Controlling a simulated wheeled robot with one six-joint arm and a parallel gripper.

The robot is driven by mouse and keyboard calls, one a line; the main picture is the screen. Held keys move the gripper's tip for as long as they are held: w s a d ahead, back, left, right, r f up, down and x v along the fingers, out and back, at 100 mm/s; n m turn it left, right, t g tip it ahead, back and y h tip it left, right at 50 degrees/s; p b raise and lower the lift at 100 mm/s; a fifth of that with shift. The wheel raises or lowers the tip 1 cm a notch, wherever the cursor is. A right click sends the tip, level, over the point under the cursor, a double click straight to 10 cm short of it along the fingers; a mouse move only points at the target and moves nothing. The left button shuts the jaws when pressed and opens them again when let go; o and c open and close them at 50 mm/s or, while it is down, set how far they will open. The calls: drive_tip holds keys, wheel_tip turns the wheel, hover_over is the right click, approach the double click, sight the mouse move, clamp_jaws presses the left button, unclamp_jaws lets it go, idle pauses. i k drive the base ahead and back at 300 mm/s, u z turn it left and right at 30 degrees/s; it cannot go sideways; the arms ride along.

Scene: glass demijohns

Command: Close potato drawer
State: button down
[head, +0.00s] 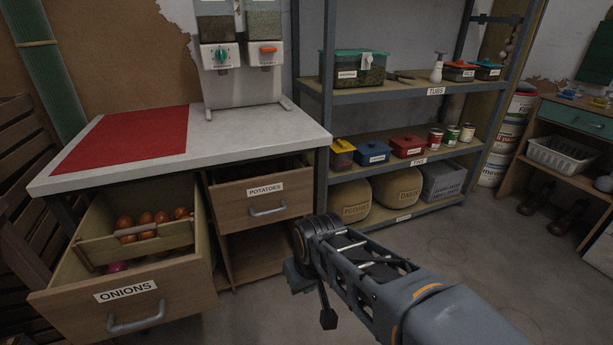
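The potato drawer (233,196) has a wooden front with a "POTATOES" label and a grey bar handle (268,211). It stands partly pulled out under the white worktop, with a dark gap showing above its front. Its contents are not visible. My gripper (302,277) is low in front of the cabinet, to the right of and below the potato drawer handle, and appears apart from it. My arm hides part of it, and its fingers are not clear enough to tell open from shut. I see nothing held in it.
The onion drawer (165,292) at left is pulled far out, with onions (147,219) inside. An open compartment (255,252) lies below the potato drawer. A shelf rack (400,92) with tubs and sacks stands at right. The floor (470,250) before the rack is clear.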

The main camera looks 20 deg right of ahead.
sight(258, 193)
drive_tip(key=k, duration=1.2)
drive_tip(key=u, duration=0.7)
drive_tip(key=i, duration=1.3)
drive_tip(key=z, duration=0.75)
drive_tip(key=i, duration=0.3)
drive_tip(key=z, duration=0.25)
